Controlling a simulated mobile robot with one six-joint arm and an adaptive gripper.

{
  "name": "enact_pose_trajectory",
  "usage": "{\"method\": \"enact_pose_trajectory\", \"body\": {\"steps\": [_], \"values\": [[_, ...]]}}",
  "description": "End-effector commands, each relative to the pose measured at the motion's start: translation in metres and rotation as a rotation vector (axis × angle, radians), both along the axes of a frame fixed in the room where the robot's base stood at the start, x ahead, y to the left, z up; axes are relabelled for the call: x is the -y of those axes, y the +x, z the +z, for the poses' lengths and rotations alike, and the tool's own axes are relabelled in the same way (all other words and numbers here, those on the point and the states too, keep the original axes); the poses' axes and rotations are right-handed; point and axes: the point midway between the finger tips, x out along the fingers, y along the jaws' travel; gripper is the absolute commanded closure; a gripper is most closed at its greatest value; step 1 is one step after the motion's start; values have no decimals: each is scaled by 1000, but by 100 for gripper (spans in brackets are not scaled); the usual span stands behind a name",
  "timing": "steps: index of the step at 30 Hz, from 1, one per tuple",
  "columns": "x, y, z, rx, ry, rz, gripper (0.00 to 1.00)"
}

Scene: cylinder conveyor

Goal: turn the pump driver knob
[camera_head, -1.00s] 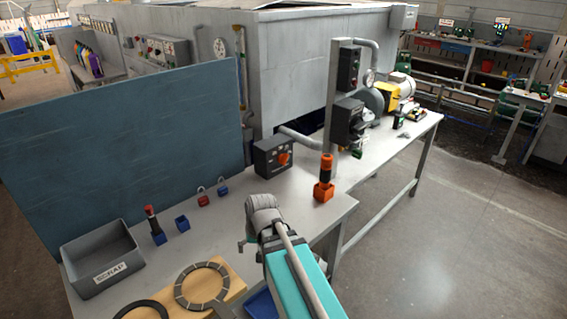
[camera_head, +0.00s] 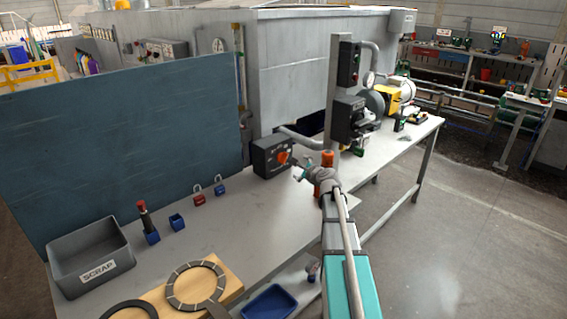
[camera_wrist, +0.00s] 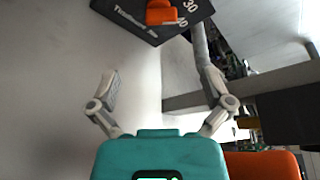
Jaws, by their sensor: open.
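A dark control box (camera_head: 262,163) with an orange knob (camera_head: 284,157) stands on the bench against the machine in the head view. In the wrist view the orange knob (camera_wrist: 160,13) shows at the top, on the dark dial face (camera_wrist: 132,16) with printed numbers, partly cut off by the frame. My gripper (camera_head: 297,172) is just right of and below the knob in the head view, apart from it. In the wrist view my gripper (camera_wrist: 163,80) has its two fingers spread, with nothing between them.
An orange-handled tool (camera_head: 326,160) stands right behind my wrist, close to it. A grey post (camera_head: 342,90) with dark boxes rises behind. Red and blue padlocks (camera_head: 199,197) and a scrap bin (camera_head: 60,262) lie left.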

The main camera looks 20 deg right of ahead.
Motion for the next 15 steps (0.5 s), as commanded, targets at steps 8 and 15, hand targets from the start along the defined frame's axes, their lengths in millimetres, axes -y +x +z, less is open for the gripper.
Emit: {"method": "enact_pose_trajectory", "body": {"steps": [8, 15], "values": [[1, 0, 1, 3, 7, -6, 0], [1, 5, -1, 2, 5, -3, 0]]}}
